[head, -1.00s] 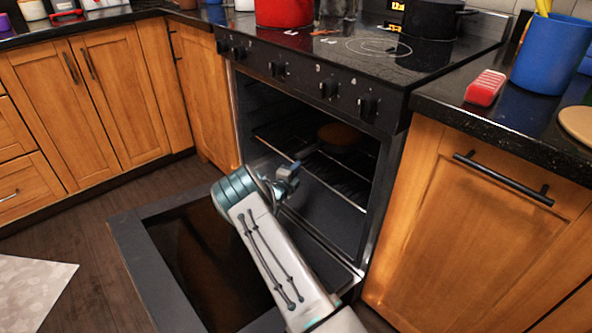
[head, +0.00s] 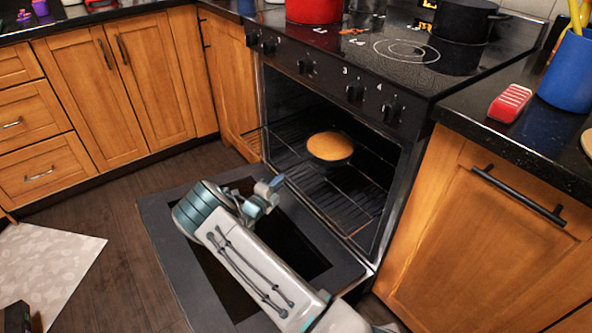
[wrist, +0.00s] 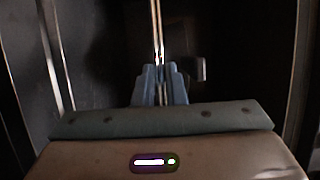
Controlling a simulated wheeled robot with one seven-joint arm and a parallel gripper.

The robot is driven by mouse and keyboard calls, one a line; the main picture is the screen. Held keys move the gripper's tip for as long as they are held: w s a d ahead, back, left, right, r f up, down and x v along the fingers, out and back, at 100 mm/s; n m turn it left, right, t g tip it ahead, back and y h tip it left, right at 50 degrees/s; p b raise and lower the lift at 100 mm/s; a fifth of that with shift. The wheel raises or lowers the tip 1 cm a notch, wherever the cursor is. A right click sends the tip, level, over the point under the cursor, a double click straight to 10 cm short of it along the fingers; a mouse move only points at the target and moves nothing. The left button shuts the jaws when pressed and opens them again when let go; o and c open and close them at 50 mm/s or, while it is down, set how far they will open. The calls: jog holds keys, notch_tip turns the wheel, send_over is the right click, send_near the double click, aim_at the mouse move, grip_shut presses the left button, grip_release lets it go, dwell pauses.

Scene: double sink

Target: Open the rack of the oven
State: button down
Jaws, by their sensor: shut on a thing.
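The oven (head: 330,90) stands with its door (head: 163,240) folded down toward the floor. A dark round pan with a golden-topped food (head: 330,146) sits on the rack. My gripper (head: 268,190) is at the rack's front, above the door. In the wrist view, my gripper's blue fingers (wrist: 160,85) are closed around a thin metal bar of the rack (wrist: 157,35). My arm hides part of the door, and the exact contact is small in the head view.
Wooden cabinets stand left (head: 120,85) and right (head: 470,235) of the oven. A red pot (head: 313,10) and a black pot (head: 462,22) are on the stovetop. A pale mat (head: 45,270) lies on the floor at left, with bare dark floor between it and the door.

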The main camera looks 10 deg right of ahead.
jog(key=s+a, duration=0.3)
jog(key=a, duration=0.4)
jog(key=shift+a+p, duration=0.15)
jog(key=shift+p, duration=0.2)
jog(key=c, duration=1.5)
grip_release()
jog(key=p+v, duration=0.2)
jog(key=v, duration=1.2)
jog(key=shift+p, duration=0.3)
jog(key=shift+w, duration=0.1)
